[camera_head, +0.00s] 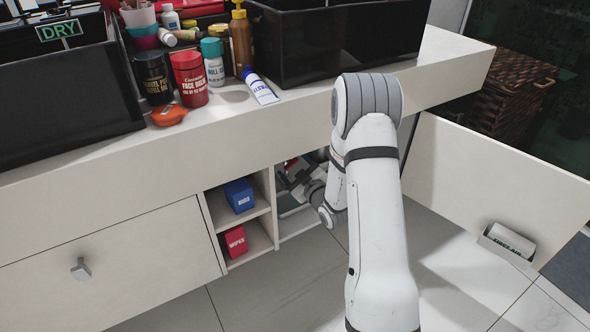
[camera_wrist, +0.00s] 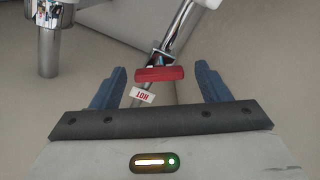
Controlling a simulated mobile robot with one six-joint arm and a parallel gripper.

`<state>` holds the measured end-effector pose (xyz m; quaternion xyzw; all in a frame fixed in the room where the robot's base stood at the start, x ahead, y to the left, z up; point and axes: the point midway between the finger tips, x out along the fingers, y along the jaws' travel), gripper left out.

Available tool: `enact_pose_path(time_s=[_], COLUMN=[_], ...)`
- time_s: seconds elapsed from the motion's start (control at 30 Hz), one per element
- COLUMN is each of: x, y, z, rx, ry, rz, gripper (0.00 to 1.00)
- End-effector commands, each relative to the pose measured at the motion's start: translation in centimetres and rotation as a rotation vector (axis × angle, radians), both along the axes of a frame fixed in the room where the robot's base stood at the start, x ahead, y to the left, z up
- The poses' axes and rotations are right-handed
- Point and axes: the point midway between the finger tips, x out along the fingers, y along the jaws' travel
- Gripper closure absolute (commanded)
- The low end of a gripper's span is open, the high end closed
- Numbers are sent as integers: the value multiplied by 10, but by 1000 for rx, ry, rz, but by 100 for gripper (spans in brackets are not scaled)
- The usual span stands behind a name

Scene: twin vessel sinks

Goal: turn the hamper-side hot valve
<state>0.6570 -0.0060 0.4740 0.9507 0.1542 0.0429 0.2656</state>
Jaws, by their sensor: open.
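A red valve handle (camera_wrist: 160,74) sits crosswise on a slanting chrome pipe (camera_wrist: 185,30) in the wrist view. A white tag reading HOT (camera_wrist: 143,95) hangs just below it. My gripper (camera_wrist: 161,70) is open, with one blue finger on each side of the handle. The handle lies between the fingertips, with a visible gap on both sides. In the head view my arm reaches into the open cabinet under the counter, on the side near the wicker hamper (camera_head: 505,90). The valve cannot be made out there.
Another chrome pipe (camera_wrist: 49,45) stands at the left in the wrist view. In the head view an open cabinet door (camera_head: 470,170) carrying a first aid holder (camera_head: 508,242) is right of my arm. Shelves with a blue box (camera_head: 239,195) and red wipes box (camera_head: 233,241) are left.

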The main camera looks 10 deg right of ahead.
Motion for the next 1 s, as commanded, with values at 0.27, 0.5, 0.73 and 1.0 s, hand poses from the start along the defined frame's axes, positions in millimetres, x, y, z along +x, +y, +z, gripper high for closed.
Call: enact_pose_path(time_s=[0.27,0.5,0.73,1.0], x=[3,3,3,3], y=[0,-1,-1,-1], z=[0,0,0,0], rx=[0,0,0,-8], ry=[0,1,0,-2], rz=[-2,-3,-4,-4], gripper=[31,49,68,76])
